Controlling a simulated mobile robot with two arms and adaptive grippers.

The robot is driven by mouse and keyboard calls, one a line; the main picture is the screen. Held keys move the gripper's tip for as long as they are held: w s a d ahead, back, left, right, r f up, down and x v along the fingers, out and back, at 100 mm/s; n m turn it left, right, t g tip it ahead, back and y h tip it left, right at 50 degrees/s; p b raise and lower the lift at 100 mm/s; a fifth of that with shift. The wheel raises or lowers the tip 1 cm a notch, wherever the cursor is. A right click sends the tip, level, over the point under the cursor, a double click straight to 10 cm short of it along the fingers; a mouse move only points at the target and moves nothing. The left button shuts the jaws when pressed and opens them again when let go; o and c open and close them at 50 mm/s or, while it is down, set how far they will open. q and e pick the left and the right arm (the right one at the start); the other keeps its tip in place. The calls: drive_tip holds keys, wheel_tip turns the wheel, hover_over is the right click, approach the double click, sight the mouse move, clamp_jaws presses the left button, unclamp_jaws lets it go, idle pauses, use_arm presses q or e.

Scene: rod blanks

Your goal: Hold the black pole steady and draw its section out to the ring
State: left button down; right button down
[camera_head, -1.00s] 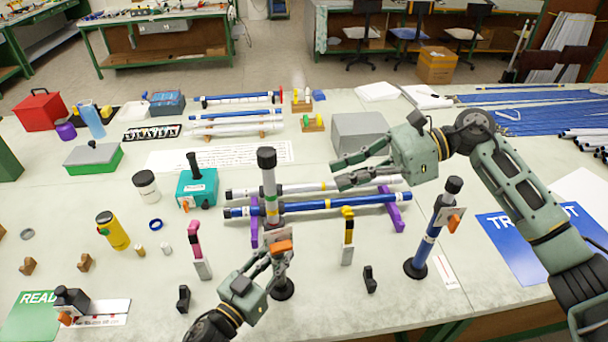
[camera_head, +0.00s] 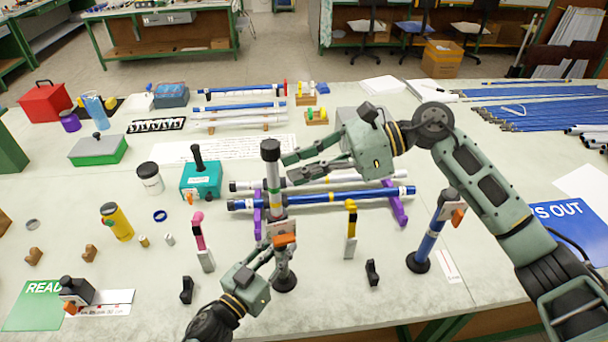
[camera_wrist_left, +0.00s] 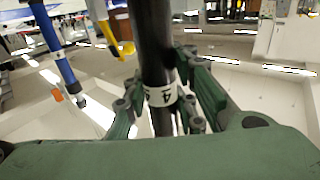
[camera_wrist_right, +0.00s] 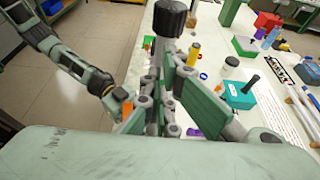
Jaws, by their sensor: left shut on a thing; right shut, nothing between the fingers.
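The black pole stands upright on a round black foot (camera_head: 285,283). An orange lever (camera_head: 285,240) sits on the pole's collar. My left gripper (camera_head: 281,262) is shut on the pole low down, below the lever. In the left wrist view the dark shaft (camera_wrist_left: 152,45) with a white label runs between its fingers. My right gripper (camera_head: 289,168) is at the grey section, below the cap, its fingers shut with no hold on it visible.
A blue pole (camera_head: 431,240) stands to the right. A blue tube (camera_head: 345,198) and a grey tube lie on purple rests (camera_head: 397,206) close behind the black pole. Pink-topped (camera_head: 201,240) and yellow-topped (camera_head: 351,228) upright tools flank it. The front table strip between them is fairly clear.

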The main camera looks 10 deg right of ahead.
drive_tip(key=shift+r, duration=0.6)
drive_tip(key=shift+f, duration=0.1)
drive_tip(key=d, duration=0.9)
drive_tip(key=shift+d+f, duration=0.2)
drive_tip(key=shift+f, duration=0.1)
